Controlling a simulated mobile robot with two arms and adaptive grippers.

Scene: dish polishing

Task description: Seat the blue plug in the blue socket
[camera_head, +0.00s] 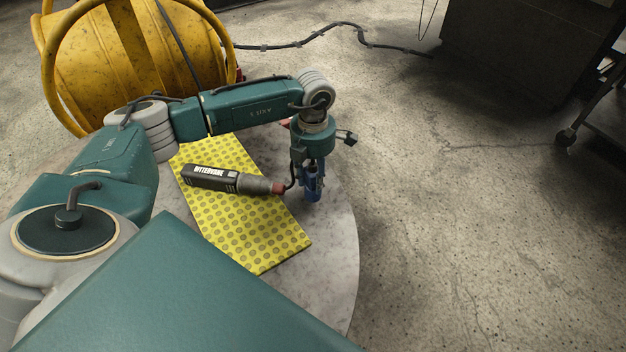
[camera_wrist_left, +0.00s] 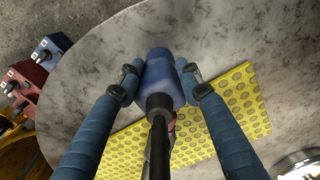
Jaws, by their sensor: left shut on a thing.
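My left gripper (camera_head: 313,186) points down over the right part of the round table. It is shut on the blue plug (camera_head: 312,192), which shows between its fingers. In the left wrist view the blue plug (camera_wrist_left: 160,78) sits between the two fingertips, with a black cable running from it toward the camera. A blue block with dark parts (camera_wrist_left: 47,53), which looks like the blue socket, is at the upper left, apart from the plug. In the head view I cannot make out the blue socket. My right gripper is not in view.
Red blocks (camera_wrist_left: 25,80) sit beside the blue one. A black tool with a dark red tip (camera_head: 230,180) lies on a yellow patterned cloth (camera_head: 265,240) on the grey stone table (camera_head: 335,250). A yellow drum (camera_head: 135,60) stands behind. A shiny round thing (camera_wrist_left: 300,168) is cut off.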

